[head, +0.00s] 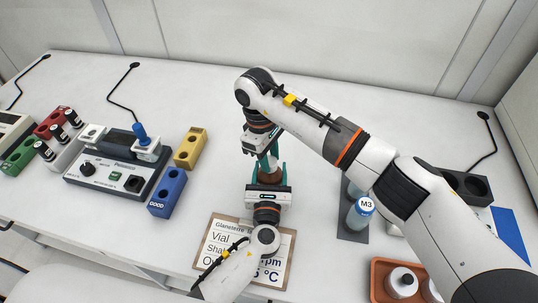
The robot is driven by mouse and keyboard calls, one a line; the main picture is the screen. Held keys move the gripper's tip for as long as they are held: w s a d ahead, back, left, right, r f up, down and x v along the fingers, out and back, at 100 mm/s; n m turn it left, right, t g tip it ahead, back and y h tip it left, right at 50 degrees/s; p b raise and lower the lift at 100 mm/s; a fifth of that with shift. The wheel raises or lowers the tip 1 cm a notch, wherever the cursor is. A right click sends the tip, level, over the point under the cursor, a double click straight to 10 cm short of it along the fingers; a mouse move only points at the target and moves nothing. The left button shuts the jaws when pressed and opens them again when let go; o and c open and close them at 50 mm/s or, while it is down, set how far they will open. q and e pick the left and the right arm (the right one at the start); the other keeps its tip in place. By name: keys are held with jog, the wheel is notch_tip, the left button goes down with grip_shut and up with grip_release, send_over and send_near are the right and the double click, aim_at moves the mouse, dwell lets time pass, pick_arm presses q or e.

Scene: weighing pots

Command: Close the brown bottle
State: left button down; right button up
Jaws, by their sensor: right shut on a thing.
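The brown bottle (270,177) stands upright, as far as I can tell, near the middle of the table, largely hidden by my grippers. My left gripper (270,174) comes from the front, with one green finger on each side of the bottle, close against it. My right gripper (269,157) reaches down from above and behind, its fingers shut right over the bottle's top. What it grips looks like the cap, but the fingers hide it. I cannot see whether cap and neck touch.
A sign board (215,240) lies in front. A grey device (115,172), a blue block (167,192) and a yellow block (190,148) stand left. A bottle marked M3 (360,213) stands right, under my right arm. An orange tray (378,290) with white-capped bottles is at the front right.

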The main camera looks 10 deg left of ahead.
jog(key=o, duration=0.9)
jog(key=shift+r, duration=0.1)
jog(key=shift+r, duration=2.2)
jog(key=shift+c, duration=0.2)
